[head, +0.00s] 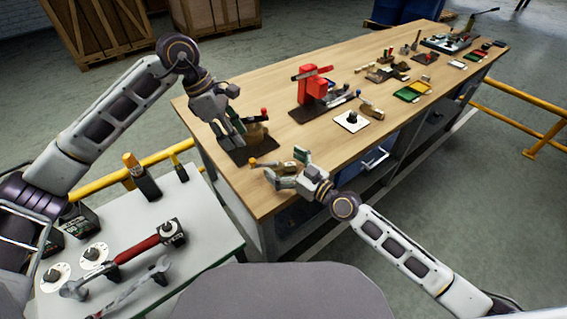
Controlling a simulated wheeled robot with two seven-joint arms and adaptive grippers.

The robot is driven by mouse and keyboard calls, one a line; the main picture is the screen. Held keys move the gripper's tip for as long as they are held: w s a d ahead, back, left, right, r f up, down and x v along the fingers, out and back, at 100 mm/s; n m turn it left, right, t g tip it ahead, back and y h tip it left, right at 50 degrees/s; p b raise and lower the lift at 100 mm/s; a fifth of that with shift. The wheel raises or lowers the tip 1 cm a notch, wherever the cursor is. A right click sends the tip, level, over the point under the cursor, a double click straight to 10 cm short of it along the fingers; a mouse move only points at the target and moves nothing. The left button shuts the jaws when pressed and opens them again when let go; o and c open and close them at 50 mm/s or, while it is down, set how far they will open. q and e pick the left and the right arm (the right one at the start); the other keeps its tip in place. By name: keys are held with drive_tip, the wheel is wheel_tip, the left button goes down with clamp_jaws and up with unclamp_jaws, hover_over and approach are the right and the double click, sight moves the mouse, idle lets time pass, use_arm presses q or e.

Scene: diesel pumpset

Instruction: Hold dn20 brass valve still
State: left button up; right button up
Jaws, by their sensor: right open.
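A small brass-coloured fitting (258,131), which looks like the brass valve, stands on a dark mat (237,156) at the near left of the wooden bench. A small red-topped part (264,112) shows just behind it. My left gripper (236,138) points down over the mat, close against the fitting's left side. Its fingers partly hide the fitting, and I cannot tell whether they touch or grip it. My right gripper (279,170) is open and low over the bench's near edge, in front of the mat. A small orange-tipped piece (254,162) shows beside its fingers.
A white square (351,121) with a black knob lies nearer. Green and red trays (411,91) and tools sit farther along the bench (330,150). A grey side table (205,232) holds a red-handled hammer (140,250) and wrenches.

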drive_tip(key=c, duration=1.3)
drive_tip(key=shift+c, duration=0.6)
clamp_jaws()
